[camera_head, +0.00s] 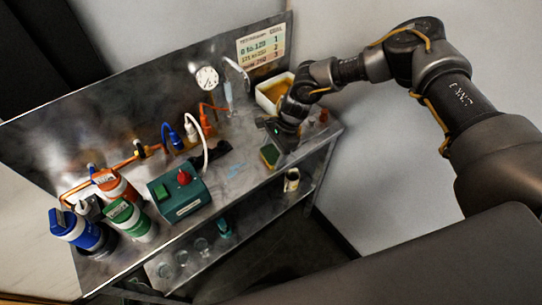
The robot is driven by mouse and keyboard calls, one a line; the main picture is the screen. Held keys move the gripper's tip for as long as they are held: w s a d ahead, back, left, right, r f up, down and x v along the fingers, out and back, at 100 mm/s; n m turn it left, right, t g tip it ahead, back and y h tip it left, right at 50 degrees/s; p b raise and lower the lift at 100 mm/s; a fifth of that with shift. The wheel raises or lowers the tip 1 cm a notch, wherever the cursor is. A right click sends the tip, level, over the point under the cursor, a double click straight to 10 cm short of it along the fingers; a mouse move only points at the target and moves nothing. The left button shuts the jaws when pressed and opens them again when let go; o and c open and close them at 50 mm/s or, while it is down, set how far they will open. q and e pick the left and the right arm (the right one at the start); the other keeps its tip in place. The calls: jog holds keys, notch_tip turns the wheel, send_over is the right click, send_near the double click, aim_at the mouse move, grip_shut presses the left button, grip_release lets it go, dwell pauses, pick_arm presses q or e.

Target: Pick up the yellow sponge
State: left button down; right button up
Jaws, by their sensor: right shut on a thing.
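The yellow sponge (269,156), with a green layer on its side, is near the front edge of the metal bench, towards its right end. My right gripper (275,144) reaches over the bench from the right and is shut on the sponge. The gripper and wrist hide part of the sponge. I cannot tell whether the sponge touches the bench top. My left gripper is not in view.
A white tub (265,104) with orange-yellow contents stands behind my right wrist. A teal box (180,195) with a red knob and several bottles, including a blue one (78,231), stand to the left. A lower shelf holds glasses and a can (291,180).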

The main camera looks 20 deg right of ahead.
jog(key=shift+r+b, duration=0.5)
jog(key=shift+b, duration=0.15)
jog(key=shift+w+r+b, duration=0.1)
jog(key=shift+r+b, duration=0.55)
jog(key=shift+b, duration=0.05)
jog(key=s+r, duration=0.1)
jog(key=r, duration=0.1)
jog(key=s+a+r+b, duration=0.1)
jog(key=s+r, duration=0.1)
jog(key=s+r+b, duration=0.1)
jog(key=shift+s+a+r, duration=0.2)
jog(key=shift+a+r, duration=0.1)
jog(key=shift+r, duration=0.1)
jog(key=s+a+r+b, duration=0.3)
jog(key=s+r, duration=0.2)
jog(key=s, duration=0.4)
jog(key=shift+a, duration=0.1)
jog(key=o, duration=0.4)
jog(key=c, duration=0.3)
jog(key=shift+f, duration=0.1)
jog(key=shift+c, duration=0.2)
